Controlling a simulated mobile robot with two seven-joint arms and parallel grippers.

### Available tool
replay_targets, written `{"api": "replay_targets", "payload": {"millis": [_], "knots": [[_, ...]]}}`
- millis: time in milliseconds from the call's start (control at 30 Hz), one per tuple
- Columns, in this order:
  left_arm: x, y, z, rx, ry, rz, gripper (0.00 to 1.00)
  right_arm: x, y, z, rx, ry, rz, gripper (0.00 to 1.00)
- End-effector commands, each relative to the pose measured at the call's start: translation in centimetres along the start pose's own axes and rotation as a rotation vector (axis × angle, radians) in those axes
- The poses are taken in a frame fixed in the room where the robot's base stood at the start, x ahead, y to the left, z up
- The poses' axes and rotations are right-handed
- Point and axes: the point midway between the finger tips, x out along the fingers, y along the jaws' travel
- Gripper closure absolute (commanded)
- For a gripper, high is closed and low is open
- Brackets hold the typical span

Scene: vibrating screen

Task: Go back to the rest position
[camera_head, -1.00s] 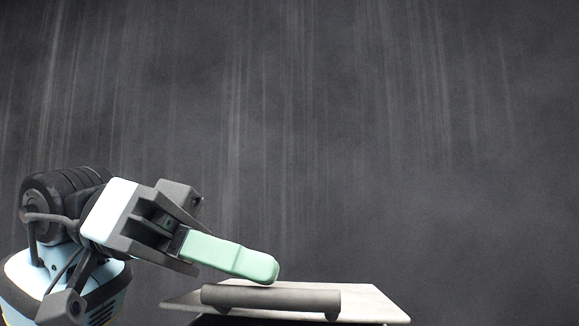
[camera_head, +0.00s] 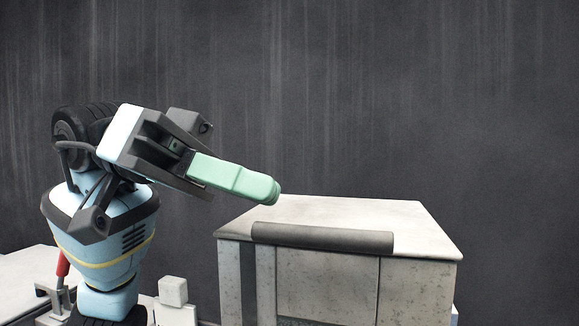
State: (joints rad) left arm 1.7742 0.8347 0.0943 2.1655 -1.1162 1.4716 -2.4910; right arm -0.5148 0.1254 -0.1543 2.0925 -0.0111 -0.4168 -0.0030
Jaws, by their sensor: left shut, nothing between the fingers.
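My left gripper (camera_head: 272,191) is in the head view, on an arm that comes in from the left. Its green fingers are shut together with nothing between them. They point right and slightly down, above and just left of the top of a grey box-shaped machine (camera_head: 310,283). I cannot tell from this view how far apart they are in depth. My right gripper is not in view.
The machine has a flat pale top with a dark grey rounded bar (camera_head: 322,237) along its front edge. A red-handled clamp (camera_head: 62,264) and a small white block-shaped part (camera_head: 173,291) are at lower left. A dark streaked wall (camera_head: 450,90) fills the background.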

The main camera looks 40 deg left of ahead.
Motion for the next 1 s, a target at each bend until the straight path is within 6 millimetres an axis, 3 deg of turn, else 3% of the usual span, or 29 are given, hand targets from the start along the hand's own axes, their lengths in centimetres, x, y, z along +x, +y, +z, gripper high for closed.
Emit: {"api": "replay_targets", "payload": {"millis": [100,300,1000], "knots": [[-1.9,0.0,0.0,-0.002,0.001,-0.001,1.0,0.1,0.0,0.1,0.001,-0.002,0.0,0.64],[-3.6,0.0,0.0,0.0,0.0,0.0,1.0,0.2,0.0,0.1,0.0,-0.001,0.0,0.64],[-3.8,0.1,0.1,0.001,-0.001,0.001,1.0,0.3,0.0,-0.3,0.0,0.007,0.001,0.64]]}}
